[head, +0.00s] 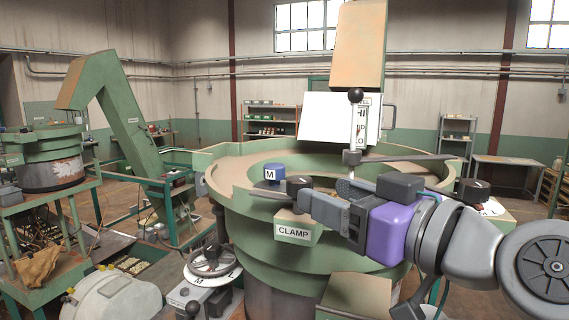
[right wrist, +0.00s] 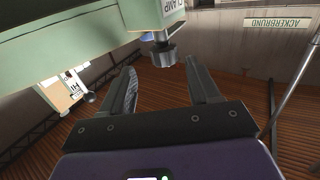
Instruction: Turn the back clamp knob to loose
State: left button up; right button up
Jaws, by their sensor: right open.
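A black clamp knob (head: 297,185) with a pale pointer mark sits on a green block (head: 296,218) labelled CLAMP at the bowl's near rim. A second black knob (head: 474,191) stands at the right of the bowl. The pictures do not settle which is the back one. My right gripper (head: 322,203) is open and level, its fingers pointing left at the CLAMP block's knob. In the right wrist view a dark knob (right wrist: 163,54) lies ahead of the gap between the open fingertips (right wrist: 162,78), apparently not touched. My left gripper is out of view.
A lever with a black ball (head: 355,95) rises behind my right gripper, close to it. A handwheel (head: 211,262) stands lower left. The large green bowl (head: 240,195) fills the middle.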

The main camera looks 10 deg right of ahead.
aim_at(299, 178)
jog(key=shift+s+a+r, duration=0.2)
jog(key=shift+s+r, duration=0.05)
jog(key=shift+w+a+p, duration=0.2)
jog(key=shift+w+p, duration=0.05)
jog(key=shift+p, duration=0.1)
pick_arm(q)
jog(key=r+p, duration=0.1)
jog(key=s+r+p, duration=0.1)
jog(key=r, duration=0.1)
pick_arm(e)
jog(key=x, duration=0.5)
jog(key=shift+w+a+f, duration=0.1)
jog(key=shift+w, duration=0.3)
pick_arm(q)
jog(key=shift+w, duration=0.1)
pick_arm(e)
jog(key=shift+w, duration=0.1)
jog(key=shift+c, duration=0.3)
grip_shut()
